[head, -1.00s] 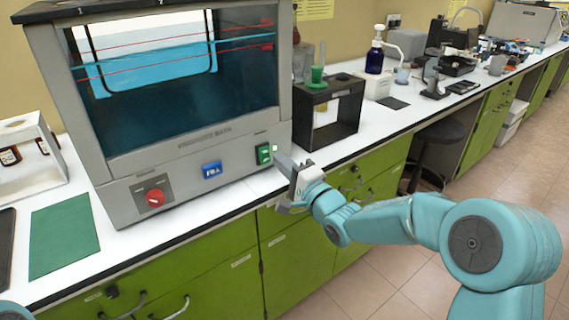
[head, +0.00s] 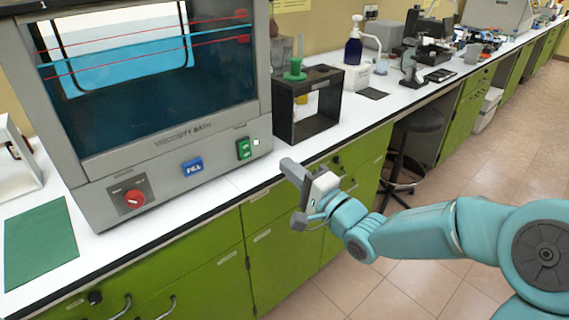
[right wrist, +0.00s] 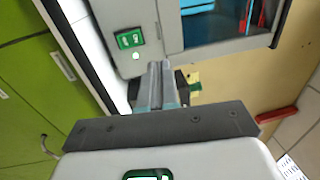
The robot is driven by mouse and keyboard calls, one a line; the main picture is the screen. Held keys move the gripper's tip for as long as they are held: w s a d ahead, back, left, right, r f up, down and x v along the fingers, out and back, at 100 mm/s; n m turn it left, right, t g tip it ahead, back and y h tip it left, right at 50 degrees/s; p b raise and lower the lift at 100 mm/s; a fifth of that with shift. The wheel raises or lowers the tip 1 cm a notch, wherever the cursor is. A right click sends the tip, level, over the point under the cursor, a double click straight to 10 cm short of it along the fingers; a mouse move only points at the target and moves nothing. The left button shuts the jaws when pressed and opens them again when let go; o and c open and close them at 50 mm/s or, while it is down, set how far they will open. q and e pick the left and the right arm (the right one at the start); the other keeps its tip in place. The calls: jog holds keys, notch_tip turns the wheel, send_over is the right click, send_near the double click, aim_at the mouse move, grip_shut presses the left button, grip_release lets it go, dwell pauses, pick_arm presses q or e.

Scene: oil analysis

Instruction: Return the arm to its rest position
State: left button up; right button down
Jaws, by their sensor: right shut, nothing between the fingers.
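My right arm comes in from the right in the head view. Its right gripper (head: 287,166) is shut and empty, in front of the bench edge and below the green switch of the bath. In the right wrist view the two fingers of the right gripper (right wrist: 161,66) lie together, pointing toward the viscosity bath (right wrist: 150,15). The viscosity bath (head: 205,150) stands on the white bench, with a red knob (head: 134,197), a blue FILL button (head: 192,166) and a green switch (head: 243,148), which also shows in the right wrist view (right wrist: 130,39). My left gripper is not in view.
A black open-fronted stand (head: 306,130) with a green-topped item stands right of the bath. A green mat (head: 40,243) lies at left. Green cabinets (head: 205,285) with handles line the bench front. A dark stool (head: 415,121) stands under the bench. The floor at right is clear.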

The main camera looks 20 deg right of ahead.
jog(key=s+a+f+g+h+p, duration=0.1)
jog(key=s+a+f+g+p, duration=0.15)
jog(key=f, duration=0.45)
jog(key=s+a+f+g+p, duration=0.2)
jog(key=f+g+p, duration=0.15)
jog(key=f, duration=0.35)
jog(key=s+a+f+g+h+p, duration=0.1)
jog(key=s+a+f+g+p, duration=0.1)
jog(key=f+p, duration=0.35)
jog(key=s+a+f+n+g, duration=0.1)
jog(key=s+f+n+g, duration=0.4)
jog(key=s, duration=0.5)
jog(key=s+a+f+n+g, duration=0.1)
jog(key=s+f+n+g, duration=0.4)
jog(key=s, duration=0.6)
notch_tip(320, 180, down, 3)
jog(key=shift+s+r+n+h, duration=0.15)
jog(key=shift+n+h, duration=0.25)
jog(key=shift+n, duration=0.6)
